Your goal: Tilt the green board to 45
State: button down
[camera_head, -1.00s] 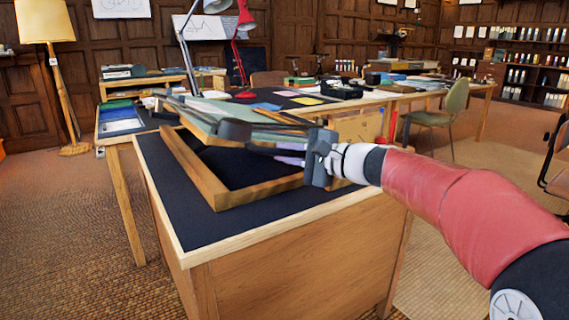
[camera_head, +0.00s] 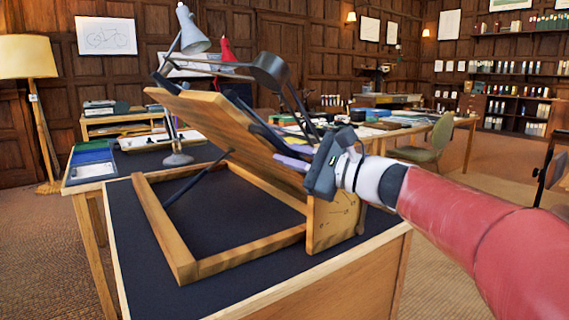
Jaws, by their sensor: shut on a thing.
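The tilting board (camera_head: 225,125) stands raised at a slant over its wooden base frame (camera_head: 160,225) on the dark-topped cabinet. I see mostly its bare wooden underside; its upper face is turned away. A dark strut (camera_head: 198,183) runs between the base and the board. A wooden plate with scale marks (camera_head: 336,220) stands at the hinge side; I cannot read its numbers. My gripper (camera_head: 295,157) is at the board's right edge, shut on it, with the fingers partly hidden by the board and gripper body.
A grey desk lamp (camera_head: 187,30) and a red lamp (camera_head: 228,52) stand behind. A long table with papers (camera_head: 400,122) fills the back. The dark cabinet top (camera_head: 125,235) is clear at left.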

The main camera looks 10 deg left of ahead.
jog(key=shift+w+d+r+m, duration=0.3)
jog(key=shift+w+d+r, duration=0.15)
jog(key=shift+r, duration=0.15)
jog(key=c, duration=1.4)
grip_release()
jog(key=v, duration=0.7)
jog(key=shift+d+b, duration=0.35)
jog(key=shift+b, duration=0.1)
jog(key=shift+s+f, duration=0.15)
